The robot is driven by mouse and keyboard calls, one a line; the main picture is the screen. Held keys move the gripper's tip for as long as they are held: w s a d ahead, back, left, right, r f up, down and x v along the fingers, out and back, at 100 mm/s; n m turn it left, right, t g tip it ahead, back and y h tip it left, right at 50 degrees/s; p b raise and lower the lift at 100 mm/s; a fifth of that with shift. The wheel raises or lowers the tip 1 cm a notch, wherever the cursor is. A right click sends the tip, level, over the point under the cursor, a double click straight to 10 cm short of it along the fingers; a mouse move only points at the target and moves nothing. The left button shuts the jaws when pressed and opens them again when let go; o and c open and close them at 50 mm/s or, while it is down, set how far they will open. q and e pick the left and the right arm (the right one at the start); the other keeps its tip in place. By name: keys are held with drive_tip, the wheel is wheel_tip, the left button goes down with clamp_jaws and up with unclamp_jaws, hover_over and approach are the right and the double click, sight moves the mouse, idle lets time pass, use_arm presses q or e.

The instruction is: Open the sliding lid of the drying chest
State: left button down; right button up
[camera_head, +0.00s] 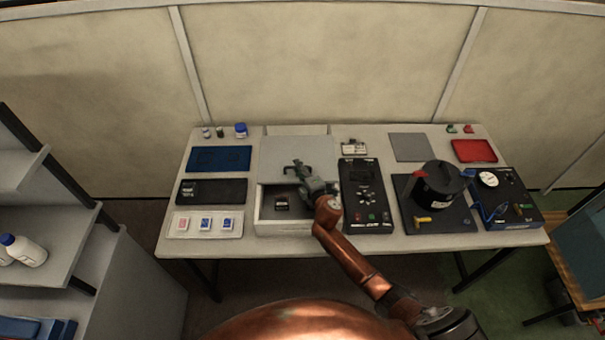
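The drying chest (264,227) is a pale box in the middle of the table. Its grey sliding lid (283,151) covers the back part, and the front part is uncovered, showing a dark interior with a small dark item (282,203) inside. My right gripper (297,172) reaches over the chest from the lower right, at the lid's front edge. Its fingers are small and dark here, so I cannot tell whether they are open, shut or touching the lid. The gripper hides part of the lid's edge and the opening. My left gripper is not in view.
Left of the chest lie a blue tray (219,159), a black tray (211,192) and a pale tray with cards (179,224). To its right are a black panel (361,205), a dark cylindrical pot (437,188) and a red tray (474,151). A wall stands behind.

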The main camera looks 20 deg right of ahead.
drive_tip(key=s+d+r, duration=0.1)
drive_tip(key=s+r, duration=0.1)
drive_tip(key=s, duration=0.9)
drive_tip(key=shift+s, duration=0.25)
drive_tip(key=shift+f, duration=0.1)
